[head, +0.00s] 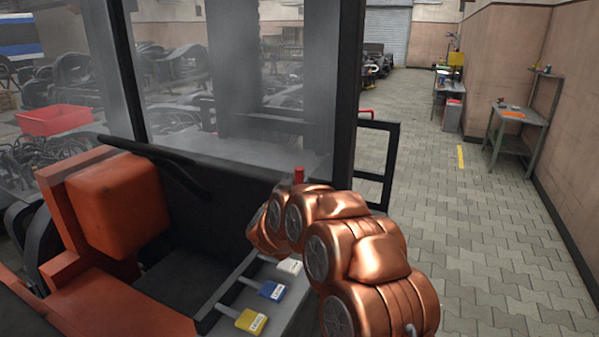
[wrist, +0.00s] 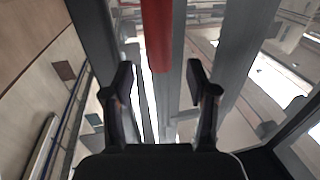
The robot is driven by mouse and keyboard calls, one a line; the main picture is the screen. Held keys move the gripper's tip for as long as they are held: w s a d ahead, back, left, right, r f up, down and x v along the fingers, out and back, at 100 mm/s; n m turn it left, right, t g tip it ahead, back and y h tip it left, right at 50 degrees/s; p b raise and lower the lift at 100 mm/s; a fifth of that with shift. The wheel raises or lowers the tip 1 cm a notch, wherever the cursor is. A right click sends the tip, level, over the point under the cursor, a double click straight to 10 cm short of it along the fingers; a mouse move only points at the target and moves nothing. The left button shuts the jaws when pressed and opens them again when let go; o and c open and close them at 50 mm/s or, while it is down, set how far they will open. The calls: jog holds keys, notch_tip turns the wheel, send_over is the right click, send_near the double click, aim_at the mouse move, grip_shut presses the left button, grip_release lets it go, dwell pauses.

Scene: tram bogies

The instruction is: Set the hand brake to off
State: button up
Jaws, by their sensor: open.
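A red grip (head: 299,175), apparently the hand brake lever, stands upright just beyond my copper arm in the head view; its lower part is hidden. In the wrist view a red bar (wrist: 157,35), which looks like the same grip, comes down from the top edge and ends between the fingertips. My gripper (wrist: 159,75) is open, with one dark finger on each side of the bar and a clear gap to both. I cannot tell how deep the bar lies between the fingers. In the head view the gripper is hidden behind the arm.
Levers with white (head: 289,267), blue (head: 271,290) and yellow (head: 251,321) tags stand close to the left of my arm. A dark-framed windscreen (head: 235,70) rises behind. An orange-red block (head: 117,203) is at left. Paved floor (head: 470,230) is open at right.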

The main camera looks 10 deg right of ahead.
aim_at(298, 174)
jog(key=p+x, duration=0.1)
jog(key=x, duration=0.3)
jog(key=shift+w+d+r+p, duration=0.15)
jog(key=shift+w+p, duration=0.15)
jog(key=shift+w+d, duration=0.15)
jog(key=shift+w, duration=0.15)
grip_shut()
dwell(0.4)
